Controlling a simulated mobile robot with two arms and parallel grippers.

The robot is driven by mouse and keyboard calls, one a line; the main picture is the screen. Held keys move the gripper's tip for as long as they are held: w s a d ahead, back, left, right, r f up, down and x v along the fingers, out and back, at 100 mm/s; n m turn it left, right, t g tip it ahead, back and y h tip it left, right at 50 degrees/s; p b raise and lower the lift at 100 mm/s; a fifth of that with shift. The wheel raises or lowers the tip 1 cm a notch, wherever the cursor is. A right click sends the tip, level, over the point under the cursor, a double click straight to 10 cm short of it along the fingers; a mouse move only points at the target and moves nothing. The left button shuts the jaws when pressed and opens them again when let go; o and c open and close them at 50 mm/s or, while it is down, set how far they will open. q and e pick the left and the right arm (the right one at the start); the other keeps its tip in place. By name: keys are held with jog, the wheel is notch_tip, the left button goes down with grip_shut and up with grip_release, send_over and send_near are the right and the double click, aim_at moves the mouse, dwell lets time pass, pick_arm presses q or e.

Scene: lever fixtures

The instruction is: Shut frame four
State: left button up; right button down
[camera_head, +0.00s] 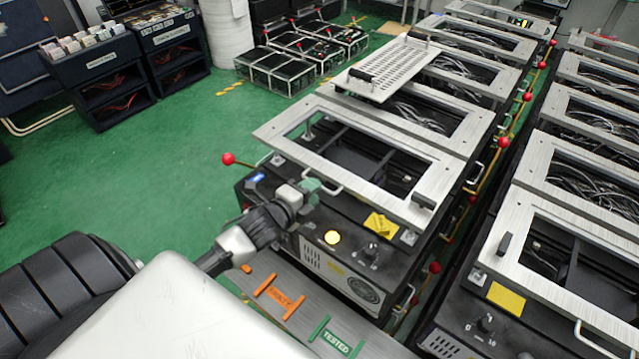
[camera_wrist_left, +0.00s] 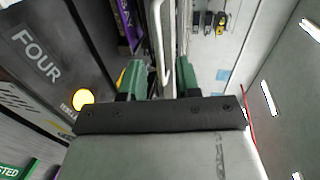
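Frame four (camera_head: 283,140) is a silver rectangular frame on the nearest black fixture of the middle row. It stands raised, with a gap between it and the fixture body. Its front edge carries a thin metal handle (camera_head: 322,187). My left gripper (camera_head: 311,187) is at that handle. In the left wrist view the green fingertips (camera_wrist_left: 160,80) are apart, with the pale handle (camera_wrist_left: 157,45) between them; I cannot tell whether they touch it. The fixture body (camera_wrist_left: 60,60) reads FOUR. My right gripper is out of view.
A red-knobbed lever (camera_head: 228,158) sticks out left of the fixture. A lit yellow lamp (camera_head: 332,237) and a knob are on its front panel. A tray with TESTED and orange labels (camera_head: 290,300) lies in front. More framed fixtures stand behind and right. Green floor is clear at left.

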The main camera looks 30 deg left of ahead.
pick_arm(q)
jog(key=shift+x, duration=1.8)
grip_shut()
